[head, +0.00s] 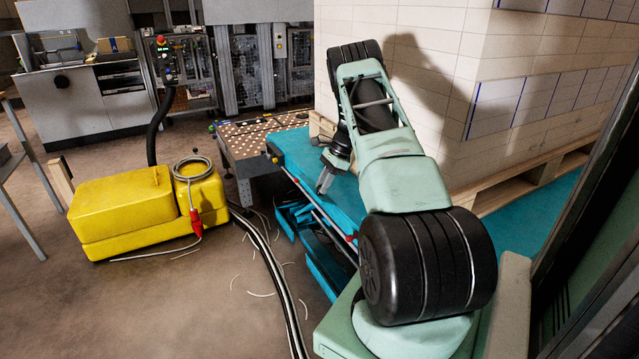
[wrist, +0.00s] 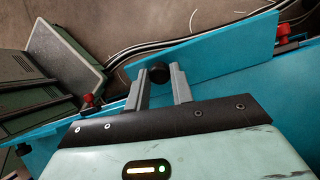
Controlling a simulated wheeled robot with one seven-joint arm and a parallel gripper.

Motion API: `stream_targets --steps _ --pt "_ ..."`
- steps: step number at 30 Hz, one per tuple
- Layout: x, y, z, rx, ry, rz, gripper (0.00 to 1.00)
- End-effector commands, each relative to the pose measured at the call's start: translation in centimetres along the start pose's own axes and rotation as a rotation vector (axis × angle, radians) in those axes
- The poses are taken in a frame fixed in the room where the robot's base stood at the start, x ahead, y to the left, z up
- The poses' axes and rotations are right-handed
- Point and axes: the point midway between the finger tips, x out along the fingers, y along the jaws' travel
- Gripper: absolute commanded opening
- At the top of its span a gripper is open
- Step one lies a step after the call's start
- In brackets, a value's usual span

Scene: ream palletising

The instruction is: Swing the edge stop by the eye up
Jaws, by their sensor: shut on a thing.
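A flat blue plate, which looks like the edge stop (wrist: 225,58), runs along the edge of the blue platform in the wrist view. A round black knob (wrist: 158,72) sits at its near-left end. My gripper (wrist: 160,78) has its two grey fingers on either side of this knob and is shut on it. In the head view my gripper (head: 325,183) reaches down at the edge of the blue platform (head: 300,148); the knob is too small to tell there. I cannot pick out the eye for certain.
Red fittings (wrist: 283,31) sit along the platform edge. A tall wrapped stack (head: 430,80) on a wooden pallet (head: 535,185) stands close right of my arm. A yellow machine (head: 125,210) and black cables (head: 270,265) are on the floor at left. A perforated table (head: 255,135) adjoins the platform.

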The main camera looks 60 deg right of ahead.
Motion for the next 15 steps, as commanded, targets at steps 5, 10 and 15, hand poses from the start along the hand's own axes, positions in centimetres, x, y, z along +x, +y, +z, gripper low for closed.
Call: stream_targets --steps 5,10,15 --pt "-0.4 -0.18 -0.41 0.0 -0.092 0.012 0.0" --pt "-0.54 -0.22 -0.65 0.0 -0.142 0.021 0.0" --pt "-0.56 -0.21 -0.8 0.0 -0.163 0.026 0.0"
